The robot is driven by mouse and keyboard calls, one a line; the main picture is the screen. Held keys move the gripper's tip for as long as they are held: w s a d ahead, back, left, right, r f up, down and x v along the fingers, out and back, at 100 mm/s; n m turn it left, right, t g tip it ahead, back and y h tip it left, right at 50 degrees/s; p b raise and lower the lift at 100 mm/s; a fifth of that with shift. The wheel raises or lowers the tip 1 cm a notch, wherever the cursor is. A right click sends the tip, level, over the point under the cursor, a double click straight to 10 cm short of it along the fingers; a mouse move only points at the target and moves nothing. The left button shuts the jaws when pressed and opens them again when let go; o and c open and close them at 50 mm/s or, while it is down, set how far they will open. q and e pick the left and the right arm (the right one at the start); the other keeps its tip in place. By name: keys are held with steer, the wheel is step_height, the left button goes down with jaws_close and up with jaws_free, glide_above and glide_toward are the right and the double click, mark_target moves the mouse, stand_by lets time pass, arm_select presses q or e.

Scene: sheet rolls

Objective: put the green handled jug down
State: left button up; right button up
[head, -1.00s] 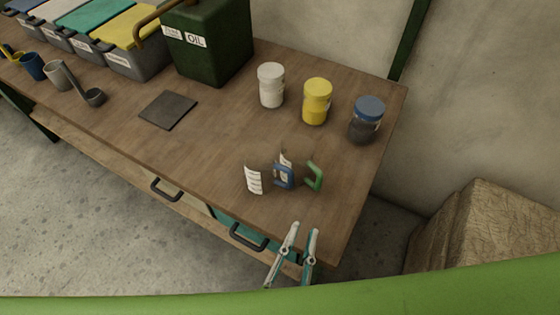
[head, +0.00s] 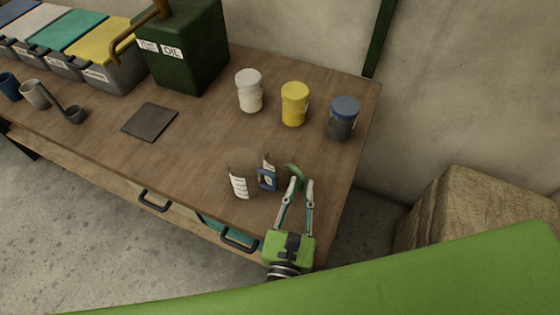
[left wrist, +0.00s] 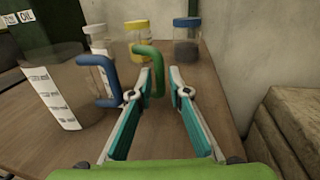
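The green handled jug shows mainly as its green handle (head: 294,172) and a white scale strip; its clear body is hard to make out. It stands on the wooden table (head: 205,140), beside the blue handled jug (head: 267,180), also clear with a white scale strip. My left gripper (head: 301,184) is open, its fingertips at the green handle. In the left wrist view the green handle (left wrist: 154,70) shows just ahead between the two spread fingers (left wrist: 160,94), nearer the left one. I cannot tell whether they touch. My right gripper is in neither view.
White (head: 249,91), yellow (head: 295,104) and blue-lidded (head: 343,118) jars stand behind the jugs. A dark flat square (head: 150,122) lies to the left, before a green oil can (head: 188,48). The table's right edge is close to my gripper. A wrapped block (head: 475,215) stands beyond it.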

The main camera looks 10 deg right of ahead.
arm_select(q)
steer(key=shift+x, duration=1.2)
jaws_close()
steer(key=shift+r, duration=0.1)
step_height(320, 180, up, 18)
steer(key=p, duration=1.6)
